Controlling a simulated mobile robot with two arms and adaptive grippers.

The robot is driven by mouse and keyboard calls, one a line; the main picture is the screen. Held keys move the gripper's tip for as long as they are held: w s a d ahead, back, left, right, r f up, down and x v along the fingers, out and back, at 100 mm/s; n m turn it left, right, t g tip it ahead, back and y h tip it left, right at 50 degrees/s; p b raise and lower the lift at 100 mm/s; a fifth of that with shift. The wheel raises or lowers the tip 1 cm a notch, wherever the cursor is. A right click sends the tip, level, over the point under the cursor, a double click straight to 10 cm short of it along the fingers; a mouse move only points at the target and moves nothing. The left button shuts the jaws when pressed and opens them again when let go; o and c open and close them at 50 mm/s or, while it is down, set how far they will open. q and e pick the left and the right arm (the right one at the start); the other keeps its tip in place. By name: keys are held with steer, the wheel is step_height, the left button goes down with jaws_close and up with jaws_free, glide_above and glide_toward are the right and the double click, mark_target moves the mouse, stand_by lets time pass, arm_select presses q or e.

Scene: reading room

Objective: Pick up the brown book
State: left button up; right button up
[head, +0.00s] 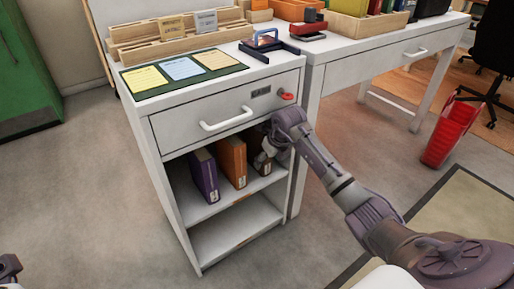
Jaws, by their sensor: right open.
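My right gripper (264,158) is open, at the shelf's right side in front of that partly hidden book. The gripper and forearm cover much of it. A small dark part of my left gripper (9,268) shows at the lower left edge; its fingers are not clear.
A closed drawer with a white handle (226,119) and a red knob (287,96) sits just above the shelf opening. The lower shelf (235,228) looks empty. A white desk (390,62) adjoins on the right, with a red bin (452,133) beyond. Floor at left is clear.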

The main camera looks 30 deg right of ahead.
jaws_close()
steer(key=shift+r, duration=0.2)
stand_by(0.3)
